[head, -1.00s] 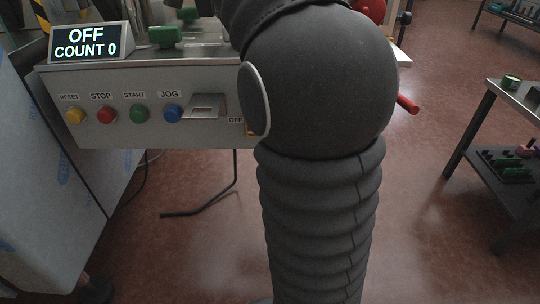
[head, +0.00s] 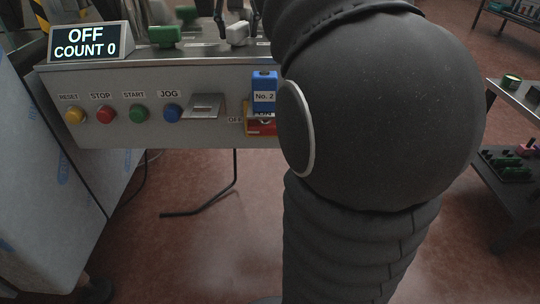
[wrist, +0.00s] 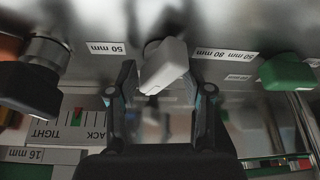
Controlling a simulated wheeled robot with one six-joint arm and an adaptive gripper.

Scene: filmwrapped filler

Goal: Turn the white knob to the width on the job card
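The white knob (head: 238,33) stands on the machine's top, behind the front panel in the head view. In the wrist view the white knob (wrist: 163,68) is at the upper middle, its grip slanted. My gripper (wrist: 168,85) is open, with one black finger to each side of the knob in that view. Gaps show between fingers and knob; I see no contact. In the head view the fingertips (head: 238,22) show at the knob. Labels reading 50 mm (wrist: 105,48) and 50 mm 80 mm (wrist: 226,55) flank the knob upside down. I cannot make out a job card.
A green knob (wrist: 287,72) and a black knob (wrist: 30,85) flank the white one in the wrist view. A display (head: 88,42) reads OFF, COUNT 0. A side table (head: 520,100) stands right.

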